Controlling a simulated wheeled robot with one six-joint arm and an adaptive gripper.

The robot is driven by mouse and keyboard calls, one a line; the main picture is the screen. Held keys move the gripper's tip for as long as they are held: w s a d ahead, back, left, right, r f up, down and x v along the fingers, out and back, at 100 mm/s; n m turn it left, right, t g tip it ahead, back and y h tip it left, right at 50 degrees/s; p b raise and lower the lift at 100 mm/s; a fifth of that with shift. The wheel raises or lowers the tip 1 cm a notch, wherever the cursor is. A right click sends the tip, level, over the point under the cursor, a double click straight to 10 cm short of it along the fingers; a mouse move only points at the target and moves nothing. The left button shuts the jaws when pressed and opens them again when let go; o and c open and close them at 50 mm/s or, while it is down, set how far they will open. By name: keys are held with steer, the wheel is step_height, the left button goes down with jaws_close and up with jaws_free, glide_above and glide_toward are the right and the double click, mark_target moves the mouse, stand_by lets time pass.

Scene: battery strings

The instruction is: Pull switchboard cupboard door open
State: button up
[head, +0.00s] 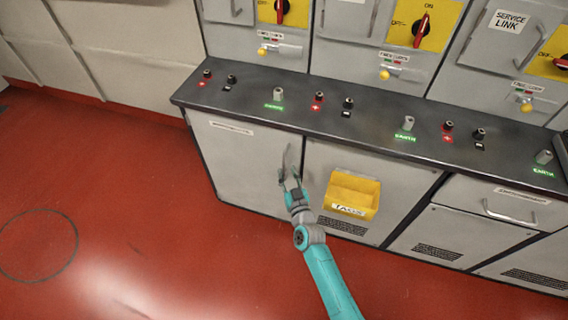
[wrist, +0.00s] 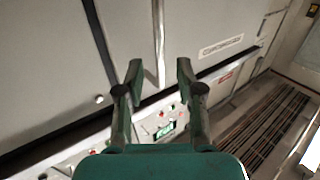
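The cupboard door (head: 235,165) is a light grey panel under the dark counter, with a label near its top edge. It looks shut, flush with the front. Its upright metal handle (head: 287,157) is near the door's right edge. My gripper (head: 289,177) is at the handle's lower part in the head view. In the wrist view my gripper (wrist: 158,75) is open, its two fingers apart. The handle (wrist: 158,40) shows as a bar in line with the gap between the fingertips. I cannot tell whether the fingers reach around it or touch it.
A yellow tags bin (head: 351,194) hangs on the panel just right of my gripper. The dark counter (head: 375,130) with several terminals juts out above the door. A drawer with a handle (head: 510,212) is at the right. The red floor (head: 130,220) in front and left is clear.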

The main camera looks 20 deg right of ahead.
mark_target(284, 165)
steer(key=shift+w, duration=2.4)
steer(key=shift+c, duration=0.3)
jaws_close()
